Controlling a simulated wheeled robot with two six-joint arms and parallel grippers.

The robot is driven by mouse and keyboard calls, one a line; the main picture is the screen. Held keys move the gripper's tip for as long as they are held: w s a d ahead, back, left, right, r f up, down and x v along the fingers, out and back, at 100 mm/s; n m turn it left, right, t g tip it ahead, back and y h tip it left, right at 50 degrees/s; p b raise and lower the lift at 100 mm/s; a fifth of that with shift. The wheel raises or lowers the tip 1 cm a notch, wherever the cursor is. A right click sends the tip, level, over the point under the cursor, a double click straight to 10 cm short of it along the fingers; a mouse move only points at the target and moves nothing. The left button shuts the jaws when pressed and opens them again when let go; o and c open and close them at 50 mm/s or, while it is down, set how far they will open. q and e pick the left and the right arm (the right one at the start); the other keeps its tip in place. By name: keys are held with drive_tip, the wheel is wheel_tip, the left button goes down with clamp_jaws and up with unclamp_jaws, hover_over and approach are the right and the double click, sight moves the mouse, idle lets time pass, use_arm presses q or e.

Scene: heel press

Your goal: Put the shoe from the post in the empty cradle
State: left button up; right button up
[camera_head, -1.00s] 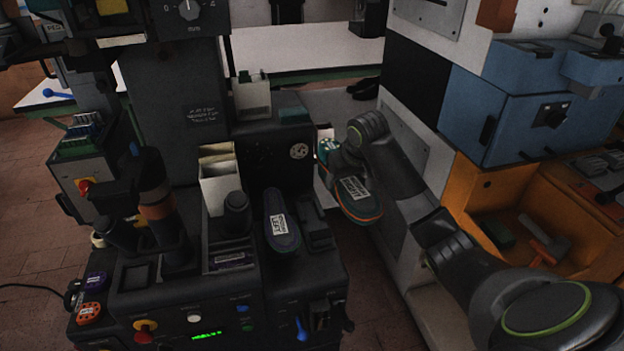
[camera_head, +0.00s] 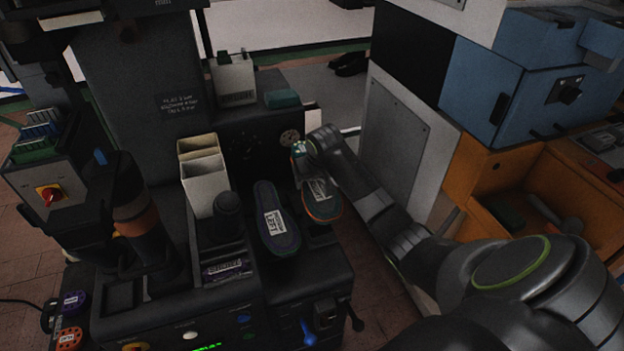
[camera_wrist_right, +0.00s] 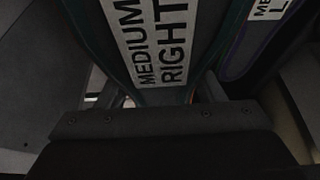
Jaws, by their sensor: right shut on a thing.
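The held shoe (camera_head: 321,198) is green with an orange sole edge and a white label. In the right wrist view the shoe (camera_wrist_right: 205,25) reads MEDIUM RIGHT. My right gripper (camera_head: 310,170) is shut on its far end, and the toe points toward the front of the machine. The shoe is over or at the right cradle (camera_head: 320,234), which it mostly hides; I cannot tell whether they touch. A dark purple-edged shoe (camera_head: 272,240) with a label sits in the cradle to the left. My left gripper is out of view.
A dark upright with a brown band (camera_head: 137,213) stands at the left of the press. Cream bins (camera_head: 203,185) and a dark knob (camera_head: 228,205) stand left of the purple-edged shoe. A grey cabinet (camera_head: 395,135) and an orange bin (camera_head: 480,215) are at the right.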

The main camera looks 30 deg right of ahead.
drive_tip(key=shift+f+b, duration=0.35)
drive_tip(key=shift+f, duration=0.05)
drive_tip(key=shift+w+f+b, duration=0.1)
drive_tip(key=shift+f+b, duration=0.2)
drive_tip(key=shift+b, duration=0.1)
drive_tip(key=shift+f+b, duration=0.6)
drive_tip(key=shift+b, duration=0.25)
drive_tip(key=shift+f, duration=0.1)
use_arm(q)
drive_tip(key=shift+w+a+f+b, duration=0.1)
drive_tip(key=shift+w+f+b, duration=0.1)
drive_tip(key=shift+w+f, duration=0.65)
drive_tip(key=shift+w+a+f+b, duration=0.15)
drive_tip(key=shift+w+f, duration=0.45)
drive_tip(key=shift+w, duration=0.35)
use_arm(e)
drive_tip(key=shift+f, duration=2.1)
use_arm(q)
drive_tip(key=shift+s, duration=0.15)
use_arm(e)
drive_tip(key=shift+f, duration=0.65)
